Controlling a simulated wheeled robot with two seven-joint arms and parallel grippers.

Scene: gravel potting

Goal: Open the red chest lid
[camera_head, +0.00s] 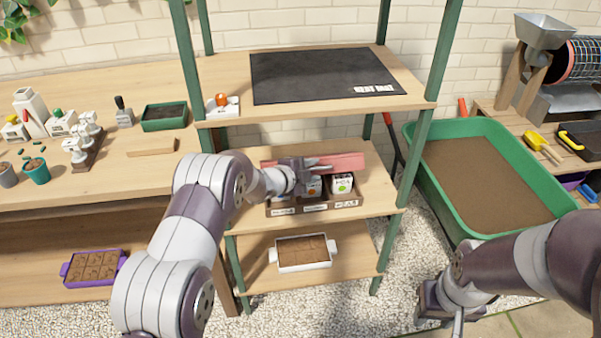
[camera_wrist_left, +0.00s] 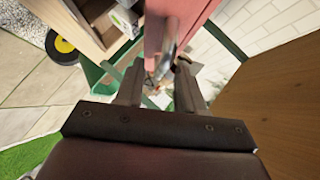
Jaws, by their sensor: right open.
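The red chest lid (camera_head: 345,161) shows as a pinkish-red panel on the middle shelf, raised at the back of a wooden box (camera_head: 338,206). Packets show in the box below it. In the left wrist view, the red lid (camera_wrist_left: 178,22) is just ahead of the fingers. My left gripper (camera_head: 318,165) is in front of the lid. Its two fingers (camera_wrist_left: 160,80) stand apart, with a grey metallic piece between or just beyond them; I cannot tell whether they touch it. My right gripper (camera_head: 456,325) is low at the bottom edge, away from the chest and partly cut off.
Green shelf posts (camera_head: 418,150) flank the chest, and the upper shelf with a dark mat (camera_head: 320,75) is above it. A white tray of soil (camera_head: 303,267) sits on the lower shelf. A green soil tub (camera_head: 450,220) stands to the right.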

